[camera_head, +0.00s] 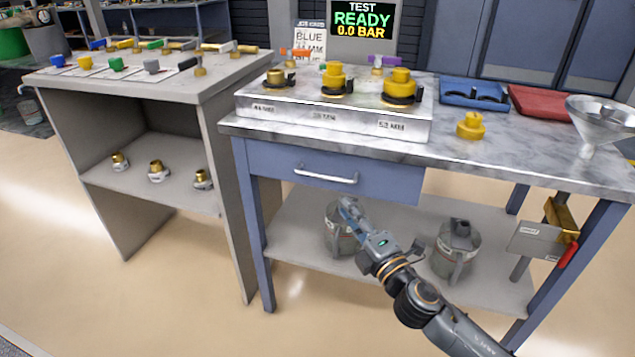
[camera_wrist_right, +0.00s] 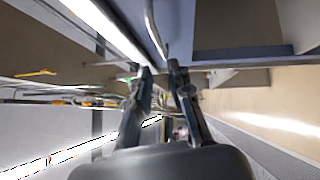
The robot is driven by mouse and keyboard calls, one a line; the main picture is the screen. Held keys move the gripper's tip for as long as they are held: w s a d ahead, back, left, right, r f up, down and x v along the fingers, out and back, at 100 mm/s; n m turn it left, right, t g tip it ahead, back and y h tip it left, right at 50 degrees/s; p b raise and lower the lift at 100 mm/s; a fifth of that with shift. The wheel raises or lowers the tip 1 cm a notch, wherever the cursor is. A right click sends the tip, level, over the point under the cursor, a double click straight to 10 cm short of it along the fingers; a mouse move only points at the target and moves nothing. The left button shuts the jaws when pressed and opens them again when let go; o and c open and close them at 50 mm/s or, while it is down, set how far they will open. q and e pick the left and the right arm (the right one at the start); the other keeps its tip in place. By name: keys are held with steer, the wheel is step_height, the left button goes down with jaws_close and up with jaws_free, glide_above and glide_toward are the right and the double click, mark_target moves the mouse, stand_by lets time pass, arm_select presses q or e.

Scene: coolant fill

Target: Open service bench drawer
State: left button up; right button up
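The service bench has a blue drawer (camera_head: 272,166) under its marble-look top, and the drawer front sits flush, shut. A silver bar handle (camera_head: 325,178) runs across the drawer front. My right gripper (camera_head: 346,203) is just below and near the handle's right end in the head view. In the right wrist view, the two fingers of my right gripper (camera_wrist_right: 159,68) are apart with nothing between them. The curved grey handle (camera_wrist_right: 152,28) shows just beyond the fingertips, roughly in line with the gap. Whether a finger touches it is unclear. My left gripper is not in view.
Two metal canisters (camera_head: 459,248) stand on the lower shelf (camera_head: 292,240), one partly behind my right gripper. A fitting block (camera_head: 350,118), yellow cap (camera_head: 470,126), blue tray (camera_head: 474,94) and funnel (camera_head: 598,118) are on the bench top. A grey stand (camera_head: 225,150) is at left.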

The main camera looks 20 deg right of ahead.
mark_target(323, 177)
steer(key=x, duration=1.2)
steer(key=shift+w, duration=0.15)
steer(key=shift+c, duration=0.2)
jaws_close()
